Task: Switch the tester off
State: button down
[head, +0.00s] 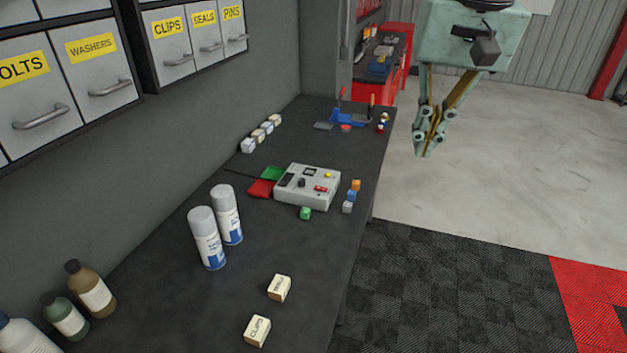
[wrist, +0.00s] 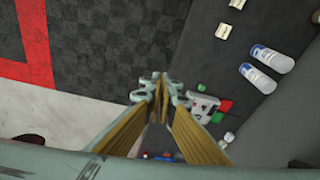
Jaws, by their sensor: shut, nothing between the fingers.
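The tester (head: 308,187) is a light grey box on the dark bench in the head view. Its top carries a dark display, a black knob (head: 301,182), a yellow button (head: 328,175) and a red switch (head: 321,188). I cannot tell the switch's position. My gripper (head: 422,152) hangs high beyond the bench's right edge, to the right of the tester and apart from it. Its fingers are closed together and empty. In the wrist view the tester (wrist: 204,105) is partly hidden behind my gripper (wrist: 157,78).
Green and red pads (head: 262,188) lie left of the tester, with small coloured blocks (head: 351,191) at its right and a green one in front. Two spray cans (head: 207,240) stand nearer. A blue vise-like tool (head: 347,118) is at the back. Drawers (head: 97,71) line the wall.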

jog(key=w+a+f+p, duration=0.2)
jog(key=w+a, duration=0.2)
jog(key=w, duration=0.7)
jog(key=m+g+p, duration=0.2)
jog(key=p, duration=0.2)
send_over(314, 188)
notch_tip(314, 188, down, 19)
jog(key=shift+f, duration=0.15)
jog(key=shift+d+f, duration=0.1)
jog(key=shift+d, duration=0.05)
jog(key=shift+f+p, duration=0.6)
jog(key=shift+f, duration=6.35)
